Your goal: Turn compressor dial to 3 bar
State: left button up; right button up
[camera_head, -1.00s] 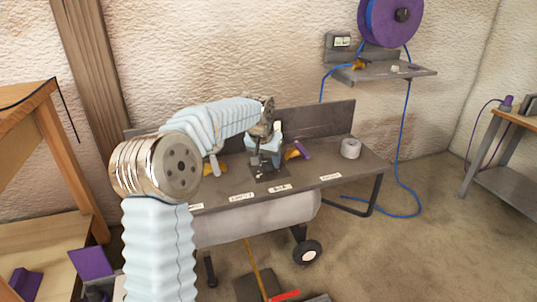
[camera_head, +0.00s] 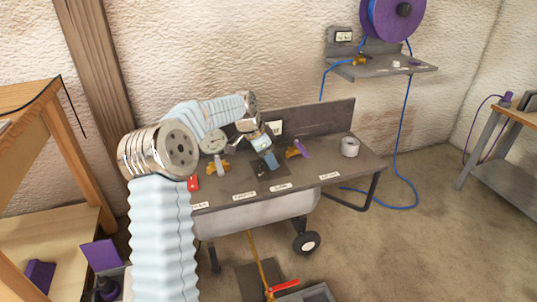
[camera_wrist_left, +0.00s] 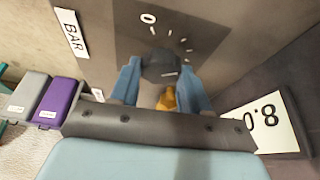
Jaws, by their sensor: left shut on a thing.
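The compressor dial is a dark grey knob (camera_wrist_left: 158,66) on a dark panel with white tick marks and a "0" in the left wrist view. My left gripper (camera_wrist_left: 160,82) is shut on the knob, one blue finger on each side. In the head view my left gripper (camera_head: 270,161) reaches down to the dark plate (camera_head: 266,173) on the compressor bench (camera_head: 231,192), and hides the knob there. A white sign with large digits (camera_wrist_left: 265,121) shows at right in the wrist view. I cannot tell which mark the knob points at. My right gripper is not in view.
A valve with a purple lever (camera_head: 303,148) and a tape roll (camera_head: 350,147) are to the right. The grey tank (camera_head: 260,210) hangs below.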

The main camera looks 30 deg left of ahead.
pick_arm(q)
jog(key=shift+m, duration=0.4)
jog(key=o, duration=1)
jog(key=shift+r, duration=0.1)
jog(key=v, duration=1.3)
jog(key=shift+a+r, duration=0.2)
jog(key=shift+r, duration=0.1)
jog(key=shift+f, duration=0.1)
